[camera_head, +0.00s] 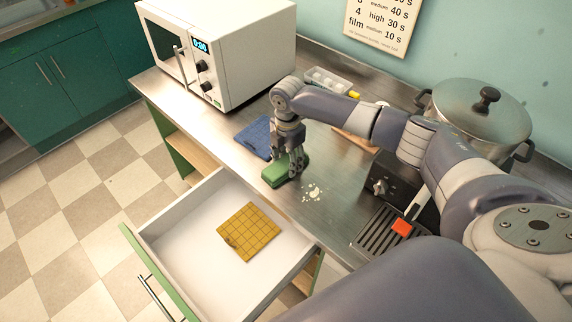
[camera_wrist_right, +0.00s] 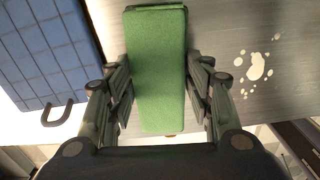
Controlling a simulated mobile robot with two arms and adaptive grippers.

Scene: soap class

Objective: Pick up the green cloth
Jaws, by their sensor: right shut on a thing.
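The green cloth (camera_head: 285,170), which looks like a thick folded block, is at the front edge of the metal counter, between the blue cloth and the white spill. In the right wrist view the green cloth (camera_wrist_right: 157,70) stands lengthwise between the two fingers. My right gripper (camera_head: 294,166) points down and is shut on it; the fingers press its two sides in the right wrist view (camera_wrist_right: 158,98). I cannot tell whether the cloth touches the counter or hangs just above it. My left gripper is not in view.
A blue gridded cloth (camera_head: 254,136) lies to the left. A white spill (camera_head: 313,193) is to the right. Below, an open white drawer (camera_head: 180,262) holds a yellow gridded cloth (camera_head: 250,231). A microwave (camera_head: 240,50), a pot (camera_head: 480,113) and a black grate (camera_head: 378,232) stand around the counter.

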